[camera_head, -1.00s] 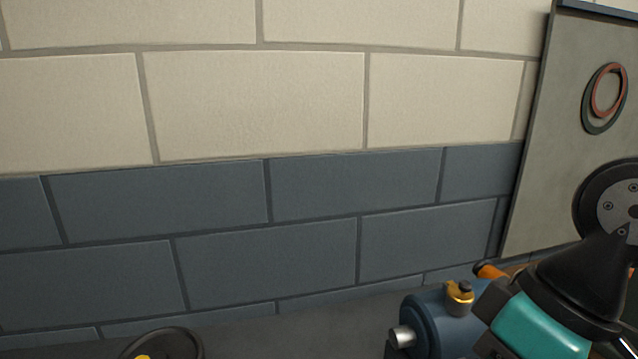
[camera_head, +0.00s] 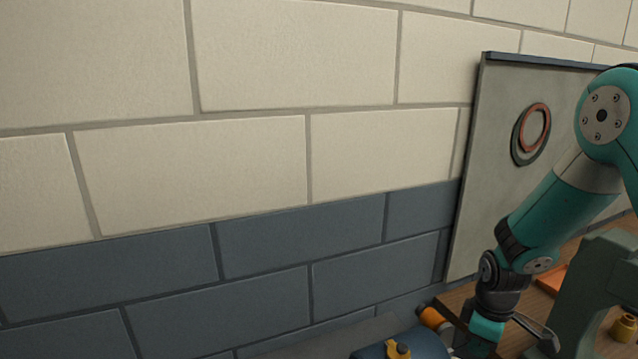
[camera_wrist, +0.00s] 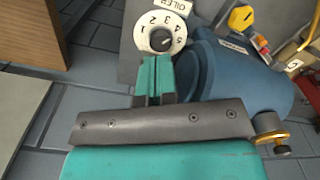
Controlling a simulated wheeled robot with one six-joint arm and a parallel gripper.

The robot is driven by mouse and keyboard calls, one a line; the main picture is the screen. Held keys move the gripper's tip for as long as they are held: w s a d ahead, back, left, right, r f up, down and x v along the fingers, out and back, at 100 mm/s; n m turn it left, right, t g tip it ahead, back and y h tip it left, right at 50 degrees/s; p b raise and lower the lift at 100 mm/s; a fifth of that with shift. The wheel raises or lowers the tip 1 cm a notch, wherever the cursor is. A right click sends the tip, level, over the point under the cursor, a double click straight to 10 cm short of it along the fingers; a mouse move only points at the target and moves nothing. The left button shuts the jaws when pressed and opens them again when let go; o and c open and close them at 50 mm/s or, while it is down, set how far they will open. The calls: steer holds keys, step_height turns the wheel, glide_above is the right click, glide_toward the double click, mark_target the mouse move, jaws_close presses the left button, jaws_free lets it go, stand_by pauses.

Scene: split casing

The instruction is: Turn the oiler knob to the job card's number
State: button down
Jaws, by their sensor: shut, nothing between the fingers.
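The oiler dial (camera_wrist: 176,48) is a white disc with the numbers 1 to 5, near the top of the wrist view. The black oiler knob (camera_wrist: 159,39) sits at its middle. A pale mark on the knob seems to face the 5 side, but it is too small to be sure. The OILER label (camera_wrist: 173,6) is beside the dial. My gripper (camera_wrist: 154,60) is shut and empty, its teal fingertips by the dial's lower edge, just short of the knob in the picture. Whether they touch is unclear. I cannot make out a job card.
A blue rounded casing (camera_wrist: 235,75) stands right of the fingers, with a yellow knob (camera_wrist: 241,18) beyond it. In the head view, the casing top (camera_head: 428,346) shows at the bottom edge. An orange-ended handle (camera_head: 434,318) and a grey-green frame (camera_head: 590,285) are near my arm.

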steer(key=shift+w+d+f, duration=0.1)
steer(key=shift+d+f, duration=0.3)
steer(key=shift+f, duration=0.25)
step_height(320, 180, down, 6)
steer(key=b, duration=0.4)
steer(key=shift+r+b, duration=0.1)
steer(key=shift+b, duration=0.3)
steer(key=shift+s+f+b, duration=0.3)
steer(key=shift+f, duration=0.15)
steer(key=shift+s+a+f, duration=0.15)
steer(key=shift+s+a, duration=0.05)
steer(key=shift+a, duration=0.15)
steer(key=shift+d, duration=0.1)
steer(key=shift+s+d, duration=0.15)
steer(key=r+p, duration=0.1)
steer(key=r, duration=0.1)
steer(key=r+p, duration=0.3)
steer(key=r, duration=0.1)
steer(key=shift+w+d+r, duration=0.15)
steer(key=shift+w+d, duration=0.05)
steer(key=shift+d, duration=0.05)
